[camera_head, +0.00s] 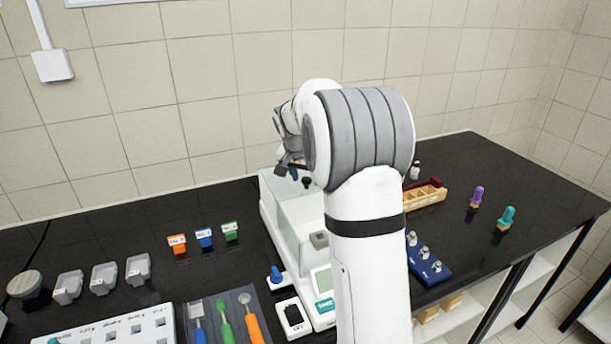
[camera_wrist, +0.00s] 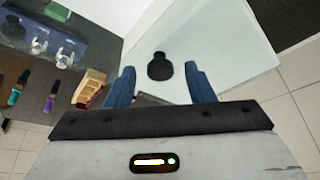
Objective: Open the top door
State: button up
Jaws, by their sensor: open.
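The balance (camera_head: 272,212) has a clear glass chamber and stands on the black bench, partly hidden behind my arm in the head view. Its top door (camera_wrist: 225,45) shows in the wrist view as a pale glass panel with a black knob (camera_wrist: 160,67). The knob also shows in the head view (camera_head: 306,182) on top of the chamber. My gripper (camera_wrist: 160,80) is open, with its two blue fingers apart on either side of the knob in the picture. I cannot tell whether they touch it. In the head view my gripper (camera_head: 288,166) is small and partly hidden by my arm.
Orange, blue and green labelled blocks (camera_head: 204,239) stand left of the balance. A blue weight tray (camera_head: 428,262), a wooden box (camera_head: 424,194) and purple (camera_head: 477,196) and teal (camera_head: 506,217) handled items are at right. The tiled wall (camera_head: 200,100) is behind.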

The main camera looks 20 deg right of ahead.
jog(key=shift+r, duration=0.1)
jog(key=b+v, duration=0.1)
jog(key=v, duration=0.6)
jog(key=shift+r, duration=0.3)
jog(key=shift+s+a, duration=0.1)
jog(key=s+a+f+n+y, duration=0.1)
jog(key=s+a+f+n, duration=0.1)
jog(key=s, duration=0.9)
jog(key=s+a+f+n+y, duration=0.1)
jog(key=s+a+f+n, duration=0.2)
jog(key=s, duration=0.8)
jog(key=s+a+f+n+y, duration=0.1)
jog(key=s+a, duration=0.4)
jog(key=s, duration=0.6)
jog(key=f+n, duration=0.1)
jog(key=n, duration=0.1)
jog(key=shift+a+f+n, duration=0.25)
jog(key=shift+a+n, duration=0.05)
jog(key=shift+a, duration=0.1)
